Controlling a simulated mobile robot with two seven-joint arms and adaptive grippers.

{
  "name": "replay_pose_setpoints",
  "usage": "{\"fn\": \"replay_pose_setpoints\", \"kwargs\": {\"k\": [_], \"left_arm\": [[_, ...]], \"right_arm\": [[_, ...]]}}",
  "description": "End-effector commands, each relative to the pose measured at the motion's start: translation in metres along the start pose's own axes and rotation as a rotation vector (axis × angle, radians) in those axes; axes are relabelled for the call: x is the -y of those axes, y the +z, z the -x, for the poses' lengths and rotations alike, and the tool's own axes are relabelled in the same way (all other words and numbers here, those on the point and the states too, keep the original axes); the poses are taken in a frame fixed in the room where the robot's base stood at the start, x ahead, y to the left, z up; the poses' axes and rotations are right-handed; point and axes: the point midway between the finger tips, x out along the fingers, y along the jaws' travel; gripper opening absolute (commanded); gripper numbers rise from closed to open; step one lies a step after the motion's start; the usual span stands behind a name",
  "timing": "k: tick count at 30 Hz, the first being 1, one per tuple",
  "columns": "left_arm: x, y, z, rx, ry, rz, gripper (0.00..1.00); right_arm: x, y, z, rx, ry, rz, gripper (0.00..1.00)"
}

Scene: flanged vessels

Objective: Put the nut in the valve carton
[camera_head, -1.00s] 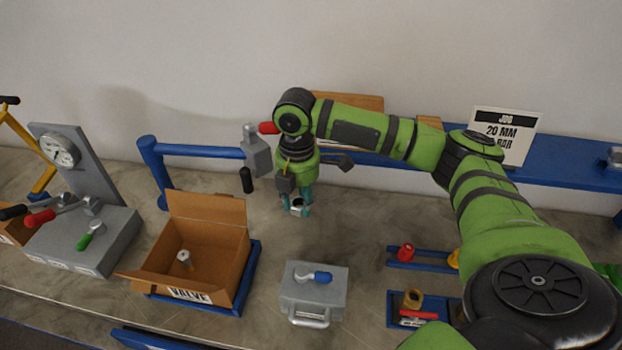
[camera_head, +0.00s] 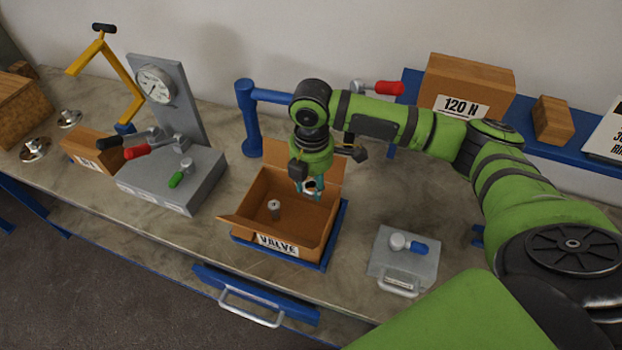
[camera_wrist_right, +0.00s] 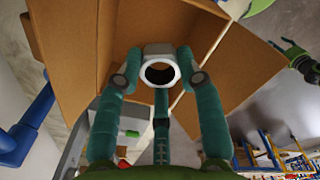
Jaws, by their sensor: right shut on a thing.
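The valve carton (camera_head: 278,243) is an open brown cardboard box labelled VALVE, standing on a blue tray on the bench. My right gripper (camera_head: 308,190) is over the right back part of the carton, pointing down. In the right wrist view its teal fingers are shut on a silver hex nut (camera_wrist_right: 160,68), with the carton's brown walls (camera_wrist_right: 75,50) behind it. The nut also shows small between the fingertips in the head view (camera_head: 309,187). A small grey metal part (camera_head: 274,206) stands inside the carton at the left.
A grey gauge stand (camera_head: 175,100) with coloured levers is left of the carton. A grey case (camera_head: 404,258) with a blue-handled part is to the right. A blue rail post (camera_head: 249,125) rises behind the carton. Bench between carton and case is clear.

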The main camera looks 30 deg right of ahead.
Motion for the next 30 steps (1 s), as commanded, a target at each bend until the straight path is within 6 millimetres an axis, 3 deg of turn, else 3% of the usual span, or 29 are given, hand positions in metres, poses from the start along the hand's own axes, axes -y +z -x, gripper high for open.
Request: {"fn": "replay_pose_setpoints", "kwargs": {"k": [3,8,30], "left_arm": [[-0.009,0.003,-0.001,0.004,0.011,0.001,0.57],[-0.007,0.002,-0.005,0.004,0.009,-0.001,0.57],[0.001,0.000,-0.035,-0.003,-0.002,-0.002,0.57]], "right_arm": [[0.000,0.000,-0.001,-0.001,0.000,0.001,0.01],[0.000,0.000,-0.011,0.000,0.000,0.000,0.01],[0.000,0.000,-0.085,-0.001,-0.001,0.001,0.01]]}}
